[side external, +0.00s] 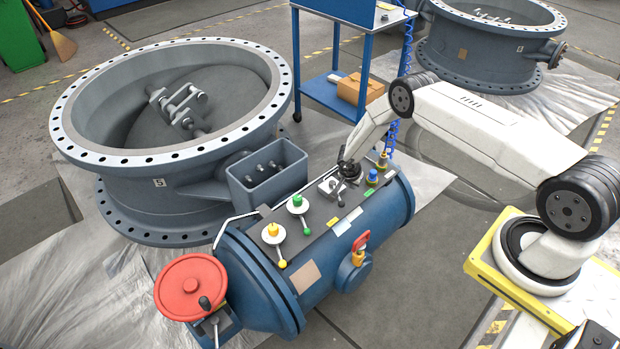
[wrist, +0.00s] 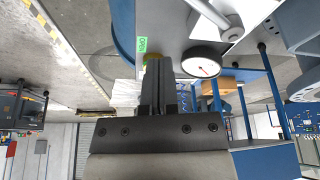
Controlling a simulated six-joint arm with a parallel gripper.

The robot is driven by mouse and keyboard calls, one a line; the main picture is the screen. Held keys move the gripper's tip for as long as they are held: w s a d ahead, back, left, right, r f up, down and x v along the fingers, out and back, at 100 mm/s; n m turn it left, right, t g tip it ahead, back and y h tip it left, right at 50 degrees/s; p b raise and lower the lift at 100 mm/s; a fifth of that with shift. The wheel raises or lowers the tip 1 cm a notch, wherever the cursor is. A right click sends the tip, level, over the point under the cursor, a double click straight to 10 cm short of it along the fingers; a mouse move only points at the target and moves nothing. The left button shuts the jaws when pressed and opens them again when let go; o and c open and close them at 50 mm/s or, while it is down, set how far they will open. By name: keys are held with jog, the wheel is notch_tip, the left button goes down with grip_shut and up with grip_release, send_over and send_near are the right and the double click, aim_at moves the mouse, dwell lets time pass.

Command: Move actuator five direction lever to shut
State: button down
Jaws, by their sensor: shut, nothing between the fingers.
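The blue actuator (side external: 318,262) lies beside the large grey valve (side external: 165,195) marked 5. Its top panel bears a lever with a black ball (side external: 341,187) on a pale plate, at the panel's far right part; I take this for the direction lever. My gripper (side external: 347,172) is shut and empty, just above or beside this lever; contact cannot be told. In the wrist view my gripper (wrist: 158,68) points past a green OPEN label (wrist: 143,45) and a round gauge (wrist: 203,60). A metal rod with a round end (wrist: 232,32) shows above the gauge. The SHUT marking cannot be read.
The panel also holds a green knob (side external: 297,200) and a yellow knob (side external: 273,230) with levers, and a blue knob (side external: 373,176). A red handwheel (side external: 190,287) and a red-yellow handle (side external: 361,241) stick out. A blue cart (side external: 325,85) stands behind.

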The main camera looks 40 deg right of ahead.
notch_tip(320, 180, up, 7)
jog(key=w+a, duration=0.1)
jog(key=a, duration=0.1)
jog(key=shift+a+r, duration=0.15)
jog(key=shift+a, duration=0.05)
jog(key=shift+w, duration=0.1)
jog(key=a+r+n+t+y, duration=0.1)
jog(key=a+r+n+t, duration=0.3)
jog(key=r, duration=0.7)
jog(key=a+r+n+t+y, duration=0.15)
jog(key=a+r+n, duration=0.35)
jog(key=r, duration=0.6)
jog(key=s+a+r+n+g, duration=0.2)
jog(key=s+a+r+n, duration=0.1)
jog(key=s, duration=0.8)
jog(key=s+a+r+n+g+y, duration=0.1)
jog(key=s+a+r+n+g, duration=0.1)
jog(key=s, duration=1)
jog(key=shift+a+r+n, duration=0.4)
jog(key=shift+a+r, duration=0.25)
jog(key=shift+r, duration=0.2)
